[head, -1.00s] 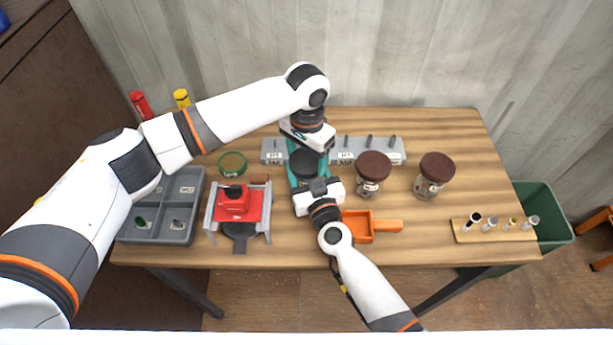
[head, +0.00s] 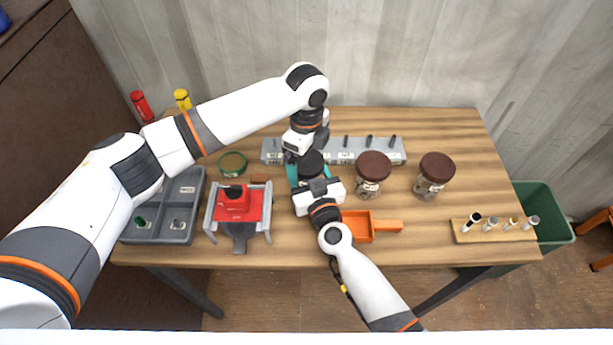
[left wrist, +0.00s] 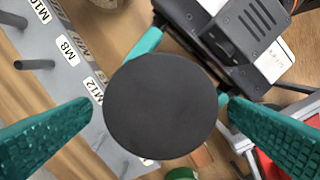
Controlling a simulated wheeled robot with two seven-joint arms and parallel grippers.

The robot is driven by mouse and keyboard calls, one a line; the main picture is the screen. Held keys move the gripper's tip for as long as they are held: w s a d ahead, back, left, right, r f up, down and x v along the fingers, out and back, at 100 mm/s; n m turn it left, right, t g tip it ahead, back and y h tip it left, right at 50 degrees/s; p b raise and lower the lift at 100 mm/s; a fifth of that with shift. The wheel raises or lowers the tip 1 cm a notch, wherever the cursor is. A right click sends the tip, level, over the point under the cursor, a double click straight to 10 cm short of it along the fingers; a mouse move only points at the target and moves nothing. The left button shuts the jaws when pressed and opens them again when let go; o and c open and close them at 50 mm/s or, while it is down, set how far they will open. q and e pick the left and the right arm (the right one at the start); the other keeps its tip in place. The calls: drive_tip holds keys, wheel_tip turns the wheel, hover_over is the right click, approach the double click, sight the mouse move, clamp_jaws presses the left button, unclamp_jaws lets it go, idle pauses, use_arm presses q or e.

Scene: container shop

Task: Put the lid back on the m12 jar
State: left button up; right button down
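A round black lid (head: 312,162) sits level at the m12 jar's place; it also shows in the left wrist view (left wrist: 160,104). The jar body under it is mostly hidden, and I cannot tell how well the lid is seated. My left gripper (left wrist: 160,106) is above, its two teal fingers on opposite sides of the lid with a narrow gap at each side. My right gripper (head: 308,180) comes in from the front, its teal fingers passing beneath the lid on both sides of the jar. Their contact is hidden under the lid.
Two brown-lidded jars (head: 373,166) (head: 437,168) stand to the right. A grey labelled rack (head: 350,147) is behind. An orange scoop (head: 362,226), red fixture (head: 238,205), green-rimmed round piece (head: 232,164) and grey sectioned tray (head: 185,190) lie nearby. The table's back right is clear.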

use_arm(q)
drive_tip(key=shift+r, duration=0.1)
wheel_tip(320, 180, up, 12)
idle(0.5)
use_arm(e)
drive_tip(key=shift+c, duration=1.4)
unclamp_jaws()
drive_tip(key=v, duration=1.1)
drive_tip(key=shift+f+b, duration=0.1)
drive_tip(key=shift+b, duration=0.2)
use_arm(q)
drive_tip(key=shift+f, duration=0.4)
use_arm(e)
drive_tip(key=shift+s+d, duration=0.15)
drive_tip(key=shift+s, duration=0.35)
